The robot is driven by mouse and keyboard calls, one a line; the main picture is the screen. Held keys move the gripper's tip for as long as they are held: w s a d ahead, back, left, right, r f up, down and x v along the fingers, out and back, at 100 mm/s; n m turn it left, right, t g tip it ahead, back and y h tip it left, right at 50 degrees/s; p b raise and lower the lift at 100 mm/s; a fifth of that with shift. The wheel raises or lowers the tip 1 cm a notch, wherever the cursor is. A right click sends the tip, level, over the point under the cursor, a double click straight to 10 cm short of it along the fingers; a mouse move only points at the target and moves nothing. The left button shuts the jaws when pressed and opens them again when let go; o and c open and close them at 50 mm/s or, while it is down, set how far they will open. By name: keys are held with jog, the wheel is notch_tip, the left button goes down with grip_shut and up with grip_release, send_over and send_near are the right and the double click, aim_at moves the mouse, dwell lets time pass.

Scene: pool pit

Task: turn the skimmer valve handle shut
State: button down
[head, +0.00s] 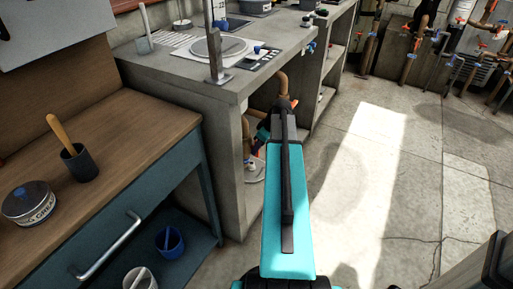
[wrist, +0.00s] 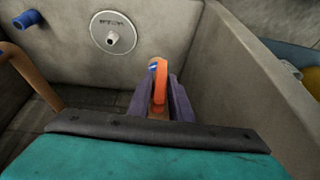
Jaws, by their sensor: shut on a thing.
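In the wrist view, an orange lever handle (wrist: 160,84) with a small blue mark (wrist: 152,67) stands up between the two dark purple fingers of my gripper (wrist: 170,88). The fingers are shut on the handle, one on each side. The valve body under the handle is hidden by the fingers and my wrist. In the head view, my arm reaches into the open bay under the concrete counter, and it hides most of the gripper and the handle. I cannot read any label on this valve.
A round plate (wrist: 113,34) with a fitting and small lettering is on the bay's back wall. A copper pipe (wrist: 38,80) and a blue-ended part (wrist: 27,19) are at left. A concrete wall (wrist: 235,75) stands close at right. A wooden bench (head: 120,130) is left; the floor (head: 345,195) is clear.

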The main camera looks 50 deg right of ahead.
jog(key=shift+d+r+y+p, duration=0.15)
jog(key=shift+y+p, duration=0.15)
jog(key=shift+p, duration=0.3)
jog(key=shift+g+y+p, duration=0.3)
jog(key=shift+y+p, duration=0.2)
jog(key=shift+p, duration=0.3)
jog(key=y+p, duration=0.1)
jog(key=p, duration=0.1)
jog(key=m+y+p, duration=0.1)
jog(key=y+p, duration=0.1)
jog(key=p, duration=0.1)
jog(key=shift+w+d+g+y, duration=0.1)
jog(key=shift+d+g+y, duration=0.1)
jog(key=shift+g+y, duration=0.1)
jog(key=shift+d+f+m+g+y+p, duration=0.1)
jog(key=shift+m+y+p, duration=0.15)
jog(key=shift+y+p, duration=0.65)
jog(key=shift+a+f+m+g+y+p, duration=0.1)
jog(key=shift+f+m+y+p, duration=0.1)
jog(key=shift+y+p, duration=0.65)
jog(key=shift+d+f+m+g+y+p, duration=0.1)
jog(key=shift+m+y+p, duration=0.15)
jog(key=shift+y+p, duration=0.65)
jog(key=c, duration=1.7)
grip_release()
jog(key=shift+r, duration=0.1)
